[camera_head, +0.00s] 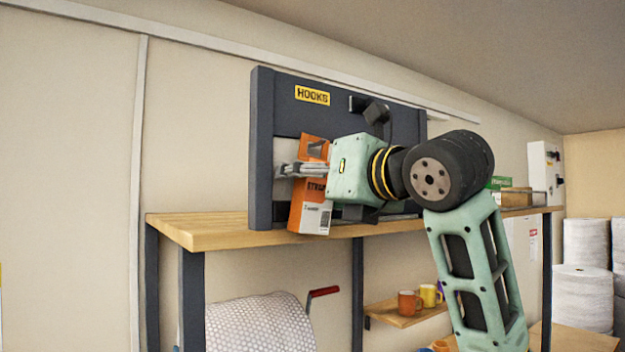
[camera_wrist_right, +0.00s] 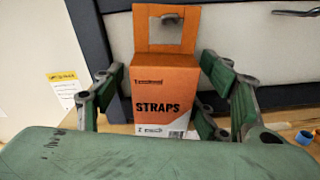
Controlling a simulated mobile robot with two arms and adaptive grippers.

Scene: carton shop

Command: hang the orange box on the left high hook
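The orange box (camera_head: 311,205), labelled STRAPS, has a hang tab with a square window above its body. My right gripper (camera_head: 300,169) is shut on its sides and holds it upright, slightly tilted, in front of the dark hook board (camera_head: 262,150). In the right wrist view the box (camera_wrist_right: 165,90) sits between the two fingers. A hook (camera_wrist_right: 168,19) shows in the tab's window; I cannot tell whether it passes through. Another hook (camera_wrist_right: 297,13) is to the right. My right arm hides much of the board in the head view. My left gripper is out of view.
A lower shelf holds mugs (camera_head: 409,303), and a bubble-wrap roll (camera_head: 262,325) is below. The shelf's left end is clear.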

